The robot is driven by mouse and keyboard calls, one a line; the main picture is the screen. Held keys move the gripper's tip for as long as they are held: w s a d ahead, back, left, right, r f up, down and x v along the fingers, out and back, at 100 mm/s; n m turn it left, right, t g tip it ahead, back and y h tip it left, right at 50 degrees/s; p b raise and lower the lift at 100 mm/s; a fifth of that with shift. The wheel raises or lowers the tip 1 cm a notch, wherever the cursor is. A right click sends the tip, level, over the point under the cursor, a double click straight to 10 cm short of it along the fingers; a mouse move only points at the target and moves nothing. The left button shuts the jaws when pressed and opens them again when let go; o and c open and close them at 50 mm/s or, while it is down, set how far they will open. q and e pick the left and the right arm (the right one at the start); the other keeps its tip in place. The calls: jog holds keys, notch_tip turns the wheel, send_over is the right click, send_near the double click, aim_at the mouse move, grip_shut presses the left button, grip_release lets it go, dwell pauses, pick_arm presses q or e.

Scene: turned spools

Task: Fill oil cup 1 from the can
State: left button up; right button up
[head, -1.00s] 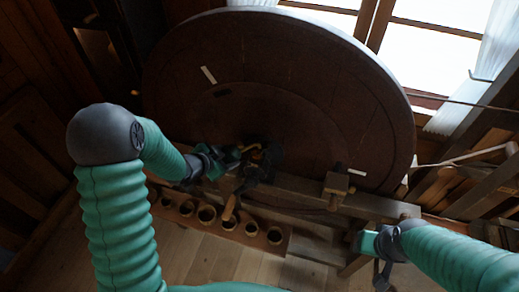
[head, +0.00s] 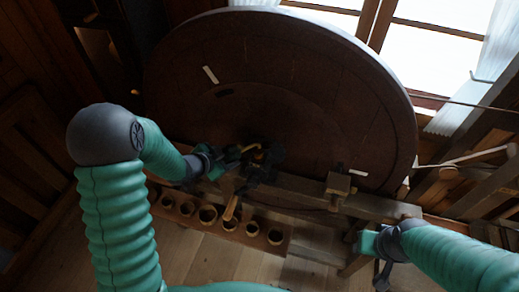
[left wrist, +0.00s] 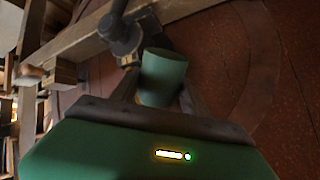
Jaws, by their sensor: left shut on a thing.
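My left gripper (head: 232,158) reaches to the dark metal fittings at the lower middle of the big wheel. In the left wrist view it is shut on a green cylinder (left wrist: 163,78), which looks like the can. Its spout cannot be made out. A dark grey round fitting (left wrist: 122,38) on a post stands just beyond the can there; I cannot tell whether it is oil cup 1. In the head view a small orange-yellow part (head: 257,154) shows beside the gripper. My right gripper (head: 382,272) hangs at the lower right, with its fingers unclear.
A large dark red-brown wheel (head: 330,110) fills the back. A wooden beam (head: 300,186) with a block (head: 338,184) runs in front of it. Below lies a wooden rack (head: 286,236) with several round cups. The wooden floor (head: 215,262) in front is clear.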

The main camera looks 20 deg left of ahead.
pick_arm(q)
jog(key=shift+a, duration=0.45)
pick_arm(e)
jog(key=shift+a+r, duration=0.1)
jog(key=shift+a, duration=0.35)
pick_arm(q)
jog(key=shift+d, duration=0.25)
pick_arm(e)
jog(key=shift+d, duration=0.15)
